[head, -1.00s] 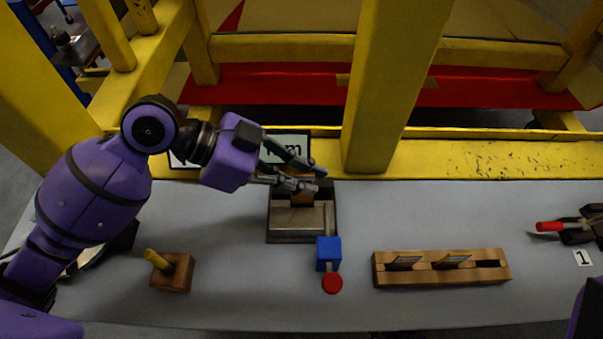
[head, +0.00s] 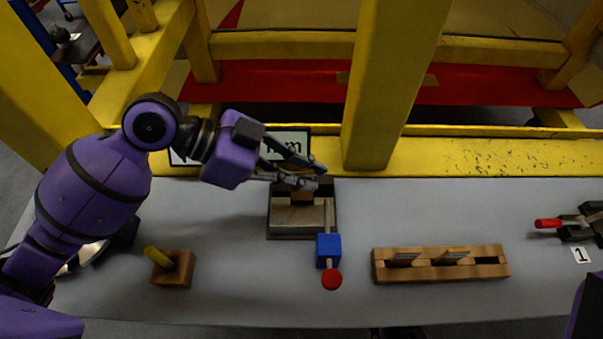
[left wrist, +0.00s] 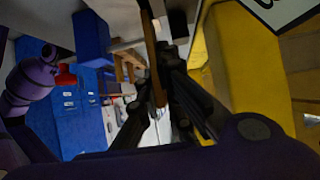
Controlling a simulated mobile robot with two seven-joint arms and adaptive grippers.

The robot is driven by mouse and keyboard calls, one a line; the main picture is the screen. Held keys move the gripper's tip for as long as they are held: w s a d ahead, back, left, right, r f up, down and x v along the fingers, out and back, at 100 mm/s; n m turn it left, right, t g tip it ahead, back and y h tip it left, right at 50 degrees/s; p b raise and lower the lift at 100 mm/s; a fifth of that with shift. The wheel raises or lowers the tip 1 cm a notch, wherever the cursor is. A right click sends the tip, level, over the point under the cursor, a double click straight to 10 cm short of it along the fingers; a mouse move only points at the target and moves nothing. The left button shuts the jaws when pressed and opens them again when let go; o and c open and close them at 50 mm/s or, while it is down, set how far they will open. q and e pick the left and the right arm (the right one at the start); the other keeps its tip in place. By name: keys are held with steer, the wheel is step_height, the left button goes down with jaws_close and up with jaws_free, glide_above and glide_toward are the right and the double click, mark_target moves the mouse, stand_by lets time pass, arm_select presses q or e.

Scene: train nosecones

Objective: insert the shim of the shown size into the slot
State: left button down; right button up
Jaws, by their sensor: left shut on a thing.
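My left gripper (head: 316,174) hangs over the far part of a dark metal fixture (head: 290,221). It is shut on a thin brown shim, which shows edge-on between the fingers in the left wrist view (left wrist: 156,62). The shim stands roughly upright at the back of the fixture. The fingers hide the slot, so I cannot tell whether the shim's lower end is inside it. A blue block (head: 328,250) with a red knob (head: 331,280) sits at the fixture's front right. A sign (head: 293,144) ending in "mm" stands behind, partly covered by the gripper. My right gripper is not in view.
A wooden rack (head: 440,274) to the right holds two shims; its right-hand slot looks empty. A wooden block with a yellow peg (head: 172,270) is at the left. A red-handled clamp (head: 550,223) and a "1" label (head: 580,255) lie far right. A yellow post (head: 388,90) rises behind.

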mark_target(301, 199)
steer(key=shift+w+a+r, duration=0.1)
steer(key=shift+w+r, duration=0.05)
arm_select(q)
steer(key=shift+r, duration=0.1)
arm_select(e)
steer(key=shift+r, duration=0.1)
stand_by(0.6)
arm_select(q)
steer(key=shift+f, duration=0.5)
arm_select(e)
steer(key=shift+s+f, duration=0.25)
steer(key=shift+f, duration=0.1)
arm_select(q)
steer(key=shift+f+b, duration=0.4)
steer(key=shift+f, duration=0.35)
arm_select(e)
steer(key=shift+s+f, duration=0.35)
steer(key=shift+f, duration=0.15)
arm_select(q)
steer(key=shift+f+b, duration=0.4)
steer(key=shift+f, duration=0.4)
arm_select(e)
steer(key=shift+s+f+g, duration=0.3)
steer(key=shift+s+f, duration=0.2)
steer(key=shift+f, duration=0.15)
arm_select(q)
steer(key=shift+r, duration=0.15)
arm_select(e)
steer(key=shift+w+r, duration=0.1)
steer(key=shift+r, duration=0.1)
